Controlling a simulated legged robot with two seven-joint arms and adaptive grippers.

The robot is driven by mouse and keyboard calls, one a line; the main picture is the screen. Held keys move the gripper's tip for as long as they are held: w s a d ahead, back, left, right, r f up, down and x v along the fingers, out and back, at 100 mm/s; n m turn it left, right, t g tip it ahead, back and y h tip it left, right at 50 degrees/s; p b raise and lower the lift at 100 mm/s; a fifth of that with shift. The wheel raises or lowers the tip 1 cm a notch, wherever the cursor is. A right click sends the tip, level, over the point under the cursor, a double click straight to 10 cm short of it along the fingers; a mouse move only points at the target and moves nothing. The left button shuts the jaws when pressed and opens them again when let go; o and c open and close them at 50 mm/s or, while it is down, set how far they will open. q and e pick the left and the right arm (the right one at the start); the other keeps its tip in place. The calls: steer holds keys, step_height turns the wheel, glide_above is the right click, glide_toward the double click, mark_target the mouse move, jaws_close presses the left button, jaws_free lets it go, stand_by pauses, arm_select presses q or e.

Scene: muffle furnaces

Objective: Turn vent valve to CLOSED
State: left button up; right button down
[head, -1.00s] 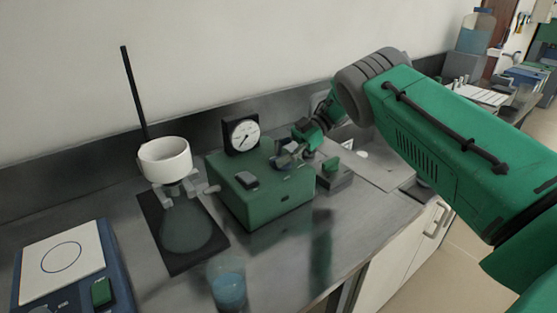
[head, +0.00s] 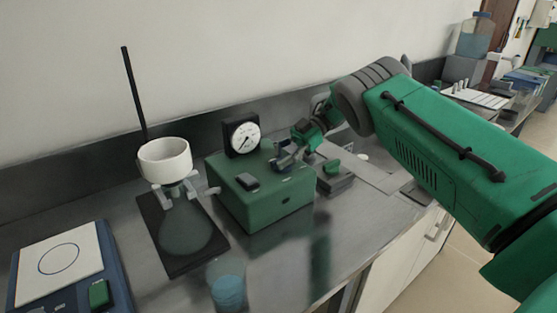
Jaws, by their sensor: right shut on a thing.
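A green pump box (head: 252,205) stands on the bench with a round dial gauge (head: 242,138) at its back. My right gripper (head: 284,162) is at the top right of this box, beside the gauge. It is shut on a small part there, which looks like the vent valve; the fingers hide most of it, so its handle's angle and any CLOSED mark cannot be read. The gauge needle is visible but its numbers are too small to read. My left gripper is not in view.
A small grey block with a green knob (head: 332,168) sits right of the box. A white funnel (head: 165,160) on a flask (head: 185,228) stands to the left, with a beaker of blue liquid (head: 228,288) in front. A blue-edged plate device (head: 62,255) is at far left.

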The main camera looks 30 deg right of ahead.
mark_target(281, 158)
steer(key=shift+s+f, duration=0.25)
steer(key=shift+f, duration=0.1)
steer(key=c, duration=1.5)
jaws_free()
steer(key=shift+c, duration=0.2)
steer(key=shift+s+r, duration=0.15)
steer(key=shift+s, duration=0.05)
steer(key=shift+w+r, duration=0.15)
steer(key=shift+w, duration=0.05)
steer(key=shift+r, duration=0.2)
step_height(281, 158, up, 9)
steer(key=shift+r, duration=0.2)
steer(key=shift+d, duration=0.1)
steer(key=shift+f, duration=0.1)
